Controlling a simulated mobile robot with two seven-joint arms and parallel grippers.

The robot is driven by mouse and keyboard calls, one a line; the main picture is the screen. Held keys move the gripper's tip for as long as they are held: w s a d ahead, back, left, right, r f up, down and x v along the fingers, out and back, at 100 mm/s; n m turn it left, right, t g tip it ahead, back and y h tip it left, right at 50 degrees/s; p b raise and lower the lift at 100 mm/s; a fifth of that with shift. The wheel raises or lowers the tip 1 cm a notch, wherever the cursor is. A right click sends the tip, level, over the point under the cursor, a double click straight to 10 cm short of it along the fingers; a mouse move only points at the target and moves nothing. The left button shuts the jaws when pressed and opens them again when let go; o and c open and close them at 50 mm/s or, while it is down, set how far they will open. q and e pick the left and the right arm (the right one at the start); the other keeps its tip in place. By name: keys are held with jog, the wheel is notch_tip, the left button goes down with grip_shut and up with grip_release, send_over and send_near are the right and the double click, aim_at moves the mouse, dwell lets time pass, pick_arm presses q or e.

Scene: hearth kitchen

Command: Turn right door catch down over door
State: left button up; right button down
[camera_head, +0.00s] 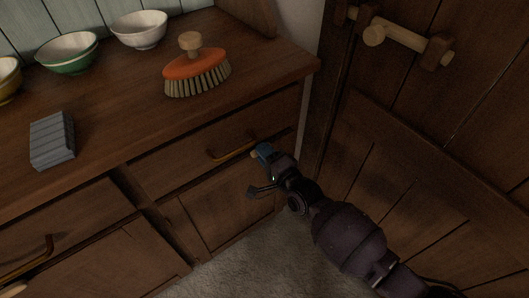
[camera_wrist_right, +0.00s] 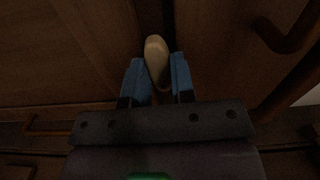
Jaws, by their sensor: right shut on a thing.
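The right door catch, a small pale wooden turn-piece (camera_wrist_right: 156,58), sits between the blue fingertips of my right gripper (camera_wrist_right: 155,78) in the right wrist view. The gripper is shut on it. In the head view my right gripper (camera_head: 262,154) is at the front of the cabinet, just under the right drawer's brass handle (camera_head: 231,152), and only a pale end of the catch (camera_head: 254,155) shows. The right cabinet door (camera_head: 226,201) is below and looks closed. The catch's exact angle is hard to tell. My left gripper is out of view.
On the worktop (camera_head: 110,125) are an orange brush (camera_head: 195,72), a grey ridged block (camera_head: 52,139) and several bowls, one of them white (camera_head: 139,29). A plank door (camera_head: 420,130) with a wooden latch (camera_head: 405,36) stands close on the right. Another brass handle (camera_head: 28,260) is at lower left.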

pick_arm(q)
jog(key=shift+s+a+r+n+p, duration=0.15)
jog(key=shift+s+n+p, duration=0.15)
jog(key=shift+p, duration=0.35)
pick_arm(e)
jog(key=shift+w+d+f+n, duration=0.2)
jog(key=shift+d+f+n, duration=0.1)
jog(key=shift+n, duration=2.55)
jog(key=shift+w+d+f+n, duration=0.15)
jog(key=shift+d+f+n, duration=0.15)
jog(key=shift+n, duration=2.6)
jog(key=shift+w+d+f+n, duration=0.2)
jog(key=shift+f+n, duration=0.15)
jog(key=shift+n, duration=2.5)
jog(key=c, duration=1)
grip_release()
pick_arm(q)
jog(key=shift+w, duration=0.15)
pick_arm(e)
jog(key=shift+o, duration=0.2)
